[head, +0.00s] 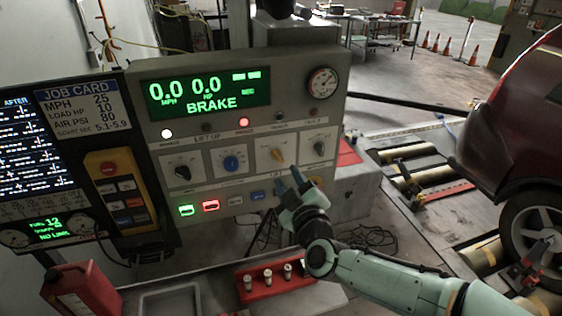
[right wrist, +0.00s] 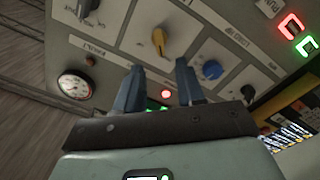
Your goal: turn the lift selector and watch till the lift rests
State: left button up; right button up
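The grey control panel (head: 330,95) carries a row of selector knobs: a black knob (head: 181,172) at left, a blue knob (head: 232,163), a yellow knob (head: 278,155) and a black knob (head: 319,147) at right. The labels are too small to tell surely which one is the lift selector. My right gripper (head: 288,180) is just below the yellow knob, fingers towards the panel. In the right wrist view its blue fingers (right wrist: 158,66) are open and empty, with the yellow knob (right wrist: 159,38) beyond the tips, apparently untouched. My left gripper is out of view.
The display (head: 205,92) reads 0.0 MPH, 0.0 HP and BRAKE. A white lamp (head: 167,133) and a red lamp (head: 243,122) are lit. A yellow pendant (head: 118,190) hangs at left. A red car (head: 522,120) stands by floor rollers (head: 412,150) at right.

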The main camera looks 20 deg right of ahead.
aim_at(278, 159)
jog(key=w, duration=0.7)
jog(key=shift+w+a, duration=0.1)
jog(key=shift+w, duration=0.3)
grip_shut()
